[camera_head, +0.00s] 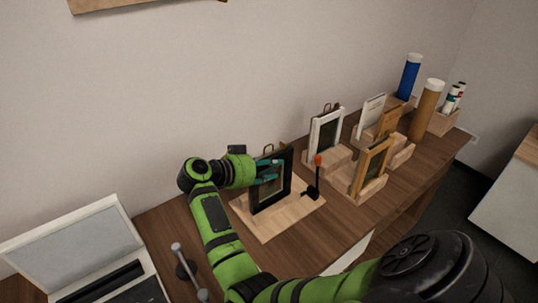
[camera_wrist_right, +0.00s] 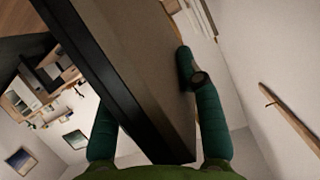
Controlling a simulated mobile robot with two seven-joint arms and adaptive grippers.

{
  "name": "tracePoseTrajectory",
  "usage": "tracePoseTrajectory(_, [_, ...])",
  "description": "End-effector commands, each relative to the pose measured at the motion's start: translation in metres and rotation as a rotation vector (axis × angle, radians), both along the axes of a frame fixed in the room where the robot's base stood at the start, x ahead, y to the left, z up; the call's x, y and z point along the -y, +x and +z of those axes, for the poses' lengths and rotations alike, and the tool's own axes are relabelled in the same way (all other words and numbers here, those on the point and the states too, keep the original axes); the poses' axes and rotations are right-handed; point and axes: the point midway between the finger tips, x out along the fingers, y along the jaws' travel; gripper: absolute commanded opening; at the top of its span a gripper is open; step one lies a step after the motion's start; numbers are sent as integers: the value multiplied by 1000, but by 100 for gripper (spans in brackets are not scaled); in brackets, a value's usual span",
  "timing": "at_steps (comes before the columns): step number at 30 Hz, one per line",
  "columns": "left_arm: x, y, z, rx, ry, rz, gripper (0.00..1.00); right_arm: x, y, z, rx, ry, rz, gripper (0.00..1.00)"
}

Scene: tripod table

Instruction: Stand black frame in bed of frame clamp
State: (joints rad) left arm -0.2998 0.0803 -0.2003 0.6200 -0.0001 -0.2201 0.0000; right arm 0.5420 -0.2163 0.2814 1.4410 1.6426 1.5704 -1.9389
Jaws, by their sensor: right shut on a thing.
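The black frame (camera_head: 286,177) stands upright at the wooden frame clamp (camera_head: 259,228), which has a flat base board and a black toggle with an orange-red tip (camera_head: 317,161). My right gripper (camera_head: 268,171) is shut on the black frame near its upper left side. In the right wrist view the two teal fingers (camera_wrist_right: 152,115) lie on either side of the black frame (camera_wrist_right: 108,82), with its brown back toward one finger. I cannot tell whether the frame's lower edge rests fully in the clamp's bed. My left gripper is not in view.
To the right, wooden stands hold a white frame (camera_head: 325,133) and a wooden frame (camera_head: 371,167). Blue (camera_head: 409,77) and brown tubes (camera_head: 427,110) stand at the far end. A laptop-like case (camera_head: 75,250) and a grey metal tool (camera_head: 185,268) are at the left.

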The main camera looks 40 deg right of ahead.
Motion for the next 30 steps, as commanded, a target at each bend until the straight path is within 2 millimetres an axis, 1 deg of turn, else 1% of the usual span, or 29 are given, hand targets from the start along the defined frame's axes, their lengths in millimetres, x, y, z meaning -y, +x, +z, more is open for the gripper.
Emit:
tracePoseTrajectory(1, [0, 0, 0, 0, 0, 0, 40, 0, 0, 1, 1, -1, 1, 0])
tracePoseTrajectory(2, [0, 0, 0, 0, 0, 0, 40, 0, 0, 1, 1, -1, 1, 49])
tracePoseTrajectory(3, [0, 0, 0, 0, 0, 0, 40, 0, 0, 1, 1, -1, 1, 64])
tracePoseTrajectory(12, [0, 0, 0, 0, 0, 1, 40, 0, 0, -1, -1, 2, 0, 64])
tracePoseTrajectory(16, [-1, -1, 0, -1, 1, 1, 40, 0, 0, 6, 1, 1, 0, 64])
tracePoseTrajectory(20, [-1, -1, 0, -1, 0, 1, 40, -1, 1, 26, 6, 2, 0, 64])
tracePoseTrajectory(27, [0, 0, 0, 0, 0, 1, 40, -1, 0, 73, 6, 1, -1, 64])
tracePoseTrajectory(30, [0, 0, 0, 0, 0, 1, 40, -1, 0, 87, 3, 1, 0, 64])
